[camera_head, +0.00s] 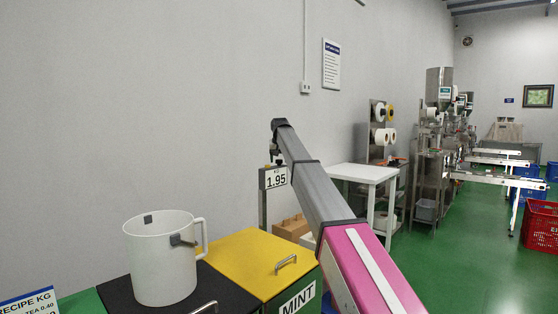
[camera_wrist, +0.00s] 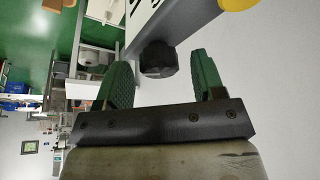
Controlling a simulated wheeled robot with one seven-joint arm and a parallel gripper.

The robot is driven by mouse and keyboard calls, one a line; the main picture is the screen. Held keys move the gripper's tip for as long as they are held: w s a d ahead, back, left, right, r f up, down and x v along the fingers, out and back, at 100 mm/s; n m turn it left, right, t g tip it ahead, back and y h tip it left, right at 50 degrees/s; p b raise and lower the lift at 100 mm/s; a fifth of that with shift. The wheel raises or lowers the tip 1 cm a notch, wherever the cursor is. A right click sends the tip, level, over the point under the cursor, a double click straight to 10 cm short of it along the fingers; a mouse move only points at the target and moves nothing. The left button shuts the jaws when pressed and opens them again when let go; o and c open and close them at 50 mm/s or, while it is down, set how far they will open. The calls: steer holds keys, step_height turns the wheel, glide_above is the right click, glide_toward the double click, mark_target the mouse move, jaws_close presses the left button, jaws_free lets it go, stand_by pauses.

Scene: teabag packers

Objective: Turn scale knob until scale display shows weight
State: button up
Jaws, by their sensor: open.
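A black faceted knob (camera_wrist: 158,62) sticks out from the housing. My gripper (camera_wrist: 161,58) is open, with one green finger on each side of the knob's end. Gaps show between the knob and both fingers. In the head view my gripper (camera_head: 275,154) is small and dark, just above the display; the knob cannot be made out there.
A white jug (camera_head: 160,262) stands on a black lid beside a yellow-lidded bin (camera_head: 246,254) labelled MINT. A recipe sign (camera_head: 28,302) is at lower left. A white table (camera_head: 362,172) and packing machines stand behind my arm. The wall is close behind the display.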

steer(key=shift+c, duration=0.4)
steer(key=c, duration=0.9)
steer(key=shift+o, duration=0.2)
steer(key=shift+m, duration=0.4)
steer(key=m+h, duration=0.1)
steer(key=m, duration=0.2)
steer(key=shift+a+m+h, duration=0.15)
steer(key=shift+m+h, duration=0.15)
steer(key=shift+h, duration=0.1)
steer(key=shift+m+g+h, duration=0.4)
steer(key=shift+m+h, duration=0.4)
steer(key=shift+m, duration=1.4)
steer(key=o, duration=0.9)
